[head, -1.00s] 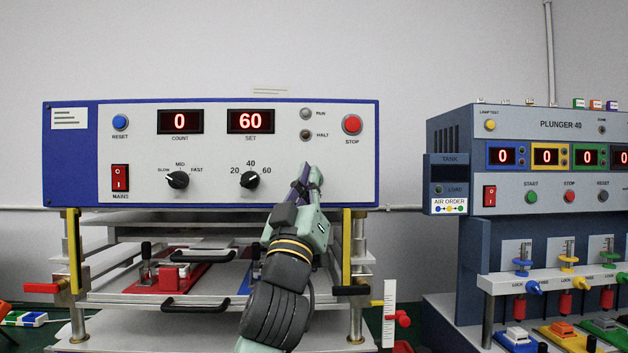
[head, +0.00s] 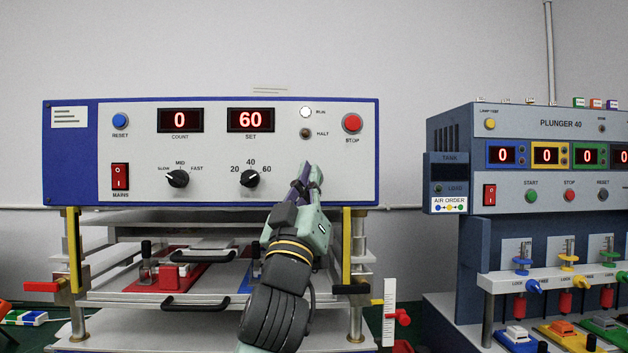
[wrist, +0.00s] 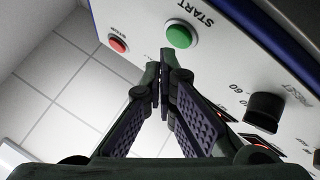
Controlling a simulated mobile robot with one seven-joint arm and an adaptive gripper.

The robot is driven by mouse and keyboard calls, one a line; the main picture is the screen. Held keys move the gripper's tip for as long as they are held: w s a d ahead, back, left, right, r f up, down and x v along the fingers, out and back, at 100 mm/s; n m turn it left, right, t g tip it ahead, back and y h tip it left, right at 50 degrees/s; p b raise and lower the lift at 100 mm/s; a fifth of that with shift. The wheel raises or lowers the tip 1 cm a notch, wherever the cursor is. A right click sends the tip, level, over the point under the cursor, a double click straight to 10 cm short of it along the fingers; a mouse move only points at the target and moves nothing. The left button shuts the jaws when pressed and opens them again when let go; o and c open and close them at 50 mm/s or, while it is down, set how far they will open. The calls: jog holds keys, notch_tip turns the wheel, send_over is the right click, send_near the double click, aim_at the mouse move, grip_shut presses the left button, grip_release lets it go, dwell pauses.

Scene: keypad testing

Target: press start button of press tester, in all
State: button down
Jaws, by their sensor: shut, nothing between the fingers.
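The press tester (head: 215,190) is a white panel with a blue frame. Its green START button (wrist: 180,34) shows in the wrist view, just beyond my fingertips; in the head view my gripper hides it. My gripper (head: 312,172) is shut and empty in front of the panel's lower right part. In the wrist view its fingertips (wrist: 162,62) are together beside the button; I cannot tell whether they touch it. The RUN lamp (head: 306,112) is lit white and the HALT lamp (head: 306,133) is dark. The count display (head: 180,121) reads 0 and the set display (head: 250,120) reads 60.
The red STOP button (head: 352,123) is up and right of my gripper. The set knob (head: 250,179) is to its left. The speed knob (head: 178,179) points to SLOW. The Plunger 40 machine (head: 455,170) stands at the right, with a gap between.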

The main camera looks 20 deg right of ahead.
jog(key=s, duration=0.2)
jog(key=s+a, duration=0.1)
jog(key=s, duration=0.1)
jog(key=shift+s+a, duration=0.15)
jog(key=shift+s, duration=0.25)
dwell(0.9)
